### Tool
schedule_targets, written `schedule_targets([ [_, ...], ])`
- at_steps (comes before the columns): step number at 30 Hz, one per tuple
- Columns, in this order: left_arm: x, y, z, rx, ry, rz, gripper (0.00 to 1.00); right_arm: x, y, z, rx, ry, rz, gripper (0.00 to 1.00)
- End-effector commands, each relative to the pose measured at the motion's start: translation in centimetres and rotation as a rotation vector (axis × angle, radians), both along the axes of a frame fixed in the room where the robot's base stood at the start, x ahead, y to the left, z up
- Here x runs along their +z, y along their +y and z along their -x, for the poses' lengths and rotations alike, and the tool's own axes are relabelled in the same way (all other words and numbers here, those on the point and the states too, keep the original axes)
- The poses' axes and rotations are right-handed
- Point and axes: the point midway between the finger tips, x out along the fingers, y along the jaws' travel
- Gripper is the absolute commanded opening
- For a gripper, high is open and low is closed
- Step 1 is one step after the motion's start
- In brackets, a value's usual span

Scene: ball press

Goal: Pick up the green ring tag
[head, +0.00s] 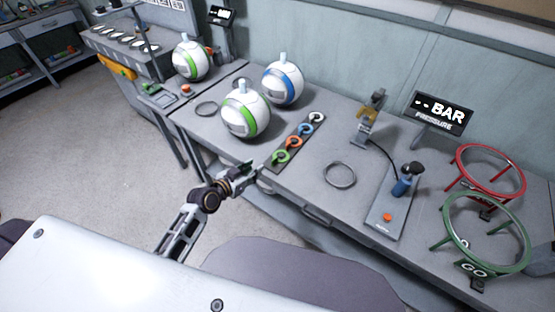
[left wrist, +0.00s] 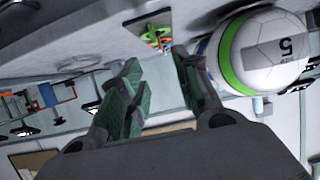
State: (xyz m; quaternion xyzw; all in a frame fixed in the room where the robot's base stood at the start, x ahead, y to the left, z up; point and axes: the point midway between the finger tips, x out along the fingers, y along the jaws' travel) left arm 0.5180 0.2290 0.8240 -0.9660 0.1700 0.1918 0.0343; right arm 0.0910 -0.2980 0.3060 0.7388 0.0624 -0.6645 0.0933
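The green ring tag (head: 281,157) lies at the near end of a dark strip (head: 271,165) on the workbench. Orange (head: 292,142), blue (head: 305,129) and white (head: 316,117) ring tags follow it along the strip. My left gripper (head: 252,171) is at the bench's front edge, just left of the green tag and apart from it. In the left wrist view, the green tag (left wrist: 152,35) shows beyond my left gripper (left wrist: 160,75), whose fingers stand apart with nothing between them. My right gripper is not in view.
A green-striped ball (head: 245,116) stands left of the strip; it looms close on the right in the left wrist view (left wrist: 268,52). A blue-striped ball (head: 283,84) stands behind. A loose metal ring (head: 339,174) and a pump (head: 404,187) are to the right.

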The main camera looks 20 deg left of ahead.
Motion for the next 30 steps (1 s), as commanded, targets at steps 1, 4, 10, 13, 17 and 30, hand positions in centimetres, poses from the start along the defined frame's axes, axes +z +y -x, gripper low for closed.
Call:
schedule_targets([
  [1, 0.0, 0.0, 0.0, 0.000, 0.000, 0.000, 0.32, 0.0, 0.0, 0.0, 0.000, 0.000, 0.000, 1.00],
  [4, 0.0, 0.0, 0.0, 0.000, 0.000, 0.000, 0.32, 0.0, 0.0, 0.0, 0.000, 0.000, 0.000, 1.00],
  [10, -0.1, -0.1, -0.2, 0.000, 0.000, 0.001, 0.32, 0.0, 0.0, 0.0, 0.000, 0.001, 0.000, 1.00],
  [13, -0.3, -0.2, -0.5, 0.001, 0.001, 0.002, 0.32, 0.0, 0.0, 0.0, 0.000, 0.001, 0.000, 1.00],
  [17, -0.6, -0.5, -1.3, 0.001, 0.001, 0.003, 0.32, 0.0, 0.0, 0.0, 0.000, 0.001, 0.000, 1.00],
  [30, -2.1, -1.7, -4.6, 0.001, 0.000, 0.003, 0.32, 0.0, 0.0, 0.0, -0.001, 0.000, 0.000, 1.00],
])
